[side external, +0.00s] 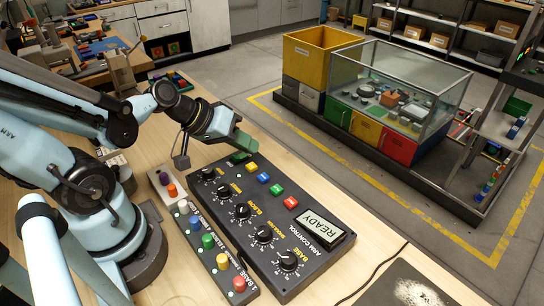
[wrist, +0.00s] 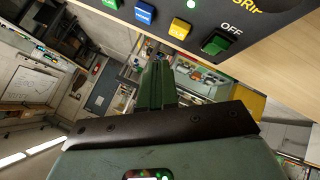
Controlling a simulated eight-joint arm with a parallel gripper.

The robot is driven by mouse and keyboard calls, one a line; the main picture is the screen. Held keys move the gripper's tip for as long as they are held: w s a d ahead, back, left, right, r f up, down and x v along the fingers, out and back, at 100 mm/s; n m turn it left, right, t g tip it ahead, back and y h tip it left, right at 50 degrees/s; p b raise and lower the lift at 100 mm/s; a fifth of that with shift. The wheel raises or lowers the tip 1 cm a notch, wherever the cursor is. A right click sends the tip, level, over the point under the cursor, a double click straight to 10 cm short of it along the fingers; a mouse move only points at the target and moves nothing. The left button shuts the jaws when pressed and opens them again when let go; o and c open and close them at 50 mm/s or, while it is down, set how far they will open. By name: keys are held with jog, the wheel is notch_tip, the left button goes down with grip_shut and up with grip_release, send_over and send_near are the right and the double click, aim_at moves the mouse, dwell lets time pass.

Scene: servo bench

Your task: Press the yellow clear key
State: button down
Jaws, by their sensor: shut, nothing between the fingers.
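The yellow key (side external: 252,168) is a small square button on the sloping black control box (side external: 262,215). It is first in a row with a blue key (side external: 264,178), a green key (side external: 277,189) and a red key (side external: 291,202). In the wrist view the yellow key (wrist: 180,28) sits between the blue key (wrist: 145,12) and the green OFF switch (wrist: 216,43). My gripper (side external: 246,143) has green fingers, shut and empty, near the far end of the box. In the wrist view its fingertips (wrist: 158,64) appear below the yellow key, apart from it.
The green switch (side external: 239,157) lies close to the yellow key. The box also carries several black knobs and a READY display (side external: 322,230). A narrow panel of coloured buttons (side external: 208,243) stands alongside. Bare wooden bench (side external: 345,200) lies to the right.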

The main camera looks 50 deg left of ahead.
aim_at(264, 166)
jog(key=shift+f, duration=0.85)
jog(key=shift+f, duration=0.15)
dwell(1.5)
jog(key=shift+f, duration=0.35)
jog(key=shift+f, duration=0.45)
dwell(0.7)
jog(key=shift+r, duration=0.9)
jog(key=shift+r, duration=2.5)
